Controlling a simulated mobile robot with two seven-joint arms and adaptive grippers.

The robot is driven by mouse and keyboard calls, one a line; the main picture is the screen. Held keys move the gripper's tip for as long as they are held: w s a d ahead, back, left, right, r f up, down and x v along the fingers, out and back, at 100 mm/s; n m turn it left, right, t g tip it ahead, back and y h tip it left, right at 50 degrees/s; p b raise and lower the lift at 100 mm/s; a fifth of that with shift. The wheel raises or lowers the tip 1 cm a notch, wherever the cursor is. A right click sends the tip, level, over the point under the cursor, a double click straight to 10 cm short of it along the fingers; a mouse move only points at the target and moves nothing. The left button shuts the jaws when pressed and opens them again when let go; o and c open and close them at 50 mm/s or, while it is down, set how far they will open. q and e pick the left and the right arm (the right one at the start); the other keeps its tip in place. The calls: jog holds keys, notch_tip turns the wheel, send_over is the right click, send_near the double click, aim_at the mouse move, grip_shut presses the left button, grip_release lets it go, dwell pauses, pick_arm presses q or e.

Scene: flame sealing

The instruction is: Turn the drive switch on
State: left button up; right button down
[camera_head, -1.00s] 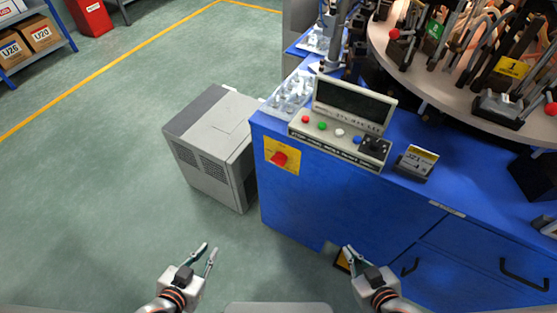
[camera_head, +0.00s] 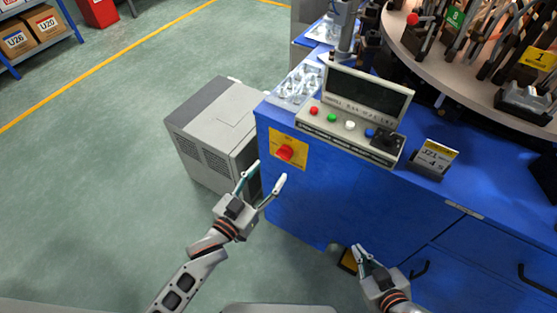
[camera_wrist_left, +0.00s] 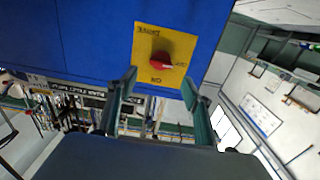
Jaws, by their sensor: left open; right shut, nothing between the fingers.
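The drive switch is a red rotary knob (camera_head: 285,152) on a yellow plate (camera_head: 299,163) on the blue cabinet's front. In the left wrist view the red knob (camera_wrist_left: 158,60) sits ahead, between the fingertips in the picture, on the yellow plate (camera_wrist_left: 175,39) with dark lettering reading "DRIVE". My left gripper (camera_head: 266,176) is open and empty, just below and left of the plate, apart from the knob; its fingers (camera_wrist_left: 159,82) also show in the left wrist view. My right gripper (camera_head: 367,250) is shut and empty, low in front of the cabinet.
A control panel (camera_head: 350,125) with coloured buttons and a dark screen stands on the blue cabinet (camera_head: 310,205). A grey box unit (camera_head: 205,120) stands on the floor left of it. A round table (camera_head: 460,80) with tooling is at upper right.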

aim_at(281, 157)
pick_arm(q)
jog(key=shift+b+x, duration=0.3)
jog(key=shift+x, duration=2.9)
jog(key=c, duration=1.1)
